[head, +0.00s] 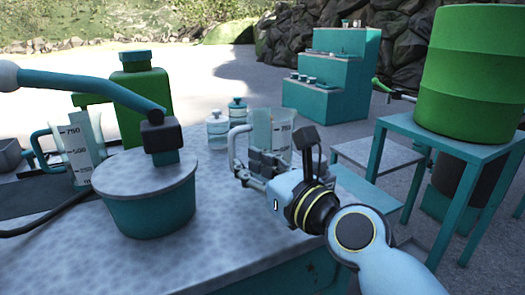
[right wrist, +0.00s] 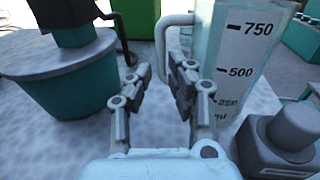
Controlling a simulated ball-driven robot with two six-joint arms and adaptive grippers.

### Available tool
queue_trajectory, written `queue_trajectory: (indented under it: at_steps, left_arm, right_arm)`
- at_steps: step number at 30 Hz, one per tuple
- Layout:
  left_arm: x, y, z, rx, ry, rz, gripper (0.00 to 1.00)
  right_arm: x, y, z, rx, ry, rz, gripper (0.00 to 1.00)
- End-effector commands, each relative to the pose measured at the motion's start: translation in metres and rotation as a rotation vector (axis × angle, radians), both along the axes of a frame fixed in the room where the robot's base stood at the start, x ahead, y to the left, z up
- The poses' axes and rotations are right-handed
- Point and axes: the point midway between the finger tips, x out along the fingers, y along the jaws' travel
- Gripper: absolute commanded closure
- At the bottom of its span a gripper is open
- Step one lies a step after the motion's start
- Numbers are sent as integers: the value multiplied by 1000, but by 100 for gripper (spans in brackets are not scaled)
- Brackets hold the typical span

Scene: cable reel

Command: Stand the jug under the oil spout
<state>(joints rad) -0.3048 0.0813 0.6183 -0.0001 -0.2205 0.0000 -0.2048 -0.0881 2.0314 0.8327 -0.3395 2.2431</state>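A clear measuring jug (head: 272,128) with dark volume marks stands upright on the speckled worktop, its handle to the left. In the right wrist view the jug (right wrist: 240,55) is just ahead and right, and its white handle (right wrist: 163,45) lies in line with the gap between my fingers. My right gripper (head: 252,170) is at the handle; in the wrist view it (right wrist: 160,80) is open. I cannot tell whether a finger touches the handle. A green barrel (head: 470,75) sits on a teal stand, with a small green-levered tap (head: 390,90) on its left. My left gripper is out of view.
A second marked jug (head: 83,150) stands at the left. A teal tub (head: 150,208) with a long lever is left of my gripper. Small bottles (head: 237,110) and a green canister (head: 142,100) stand behind.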

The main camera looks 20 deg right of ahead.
Motion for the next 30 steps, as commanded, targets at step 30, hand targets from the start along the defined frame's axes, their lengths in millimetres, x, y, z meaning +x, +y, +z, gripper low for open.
queue_trajectory:
  at_steps: [30]
  left_arm:
    - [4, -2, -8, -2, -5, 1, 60]
  right_arm:
    - [63, 13, -1, -1, 1, 0, 100]
